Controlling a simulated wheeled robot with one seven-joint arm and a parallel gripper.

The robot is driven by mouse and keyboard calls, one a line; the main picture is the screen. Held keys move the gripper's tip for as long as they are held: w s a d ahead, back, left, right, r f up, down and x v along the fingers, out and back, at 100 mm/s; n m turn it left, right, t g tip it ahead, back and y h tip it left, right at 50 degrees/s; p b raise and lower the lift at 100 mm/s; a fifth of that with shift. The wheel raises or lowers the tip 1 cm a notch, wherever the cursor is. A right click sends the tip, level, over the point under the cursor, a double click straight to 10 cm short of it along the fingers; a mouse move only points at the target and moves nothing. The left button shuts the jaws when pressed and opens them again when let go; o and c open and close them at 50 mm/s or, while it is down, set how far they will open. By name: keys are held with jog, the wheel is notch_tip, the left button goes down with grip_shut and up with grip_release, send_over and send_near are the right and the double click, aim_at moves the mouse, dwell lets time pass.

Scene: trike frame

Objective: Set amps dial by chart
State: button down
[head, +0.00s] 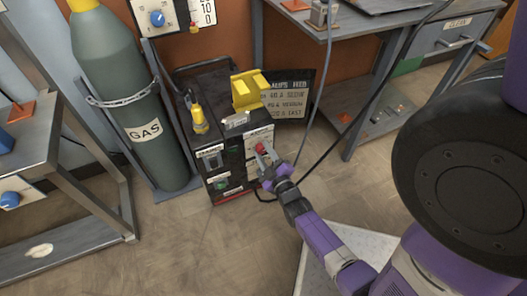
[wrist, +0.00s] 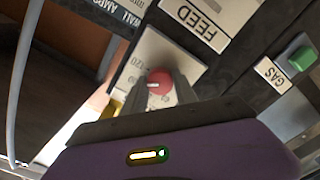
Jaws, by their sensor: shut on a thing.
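A red dial (head: 261,148) sits on the front of the black welder box (head: 236,185). My gripper (head: 267,160) reaches it from the front right and is shut on it. In the wrist view the red dial (wrist: 159,82) is between my two fingertips (wrist: 163,92), with a white pointer line on it. Its pale scale plate (wrist: 157,60) shows numbers, one reading about 120; the fingers hide part of it. The chart (head: 289,97) is a dark board behind the welder, with rows of white text too small to read surely and its left side partly hidden.
A FEED label (wrist: 200,18) and a green button (wrist: 298,53) are near the dial. A green gas cylinder (head: 133,105) stands chained at left. A workbench (head: 345,38) is behind right, and a large black wheel (head: 465,165) is at right. A dark cable hangs near the welder.

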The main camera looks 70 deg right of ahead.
jog(key=m, duration=0.7)
jog(key=shift+f, duration=0.1)
dwell(0.5)
jog(key=c, duration=1)
grip_release()
jog(key=shift+o, duration=0.2)
jog(key=shift+s+a, duration=0.1)
jog(key=p+v, duration=0.2)
jog(key=v, duration=0.5)
jog(key=shift+s+a+p, duration=0.15)
jog(key=shift+a+p, duration=0.1)
jog(key=shift+p, duration=0.05)
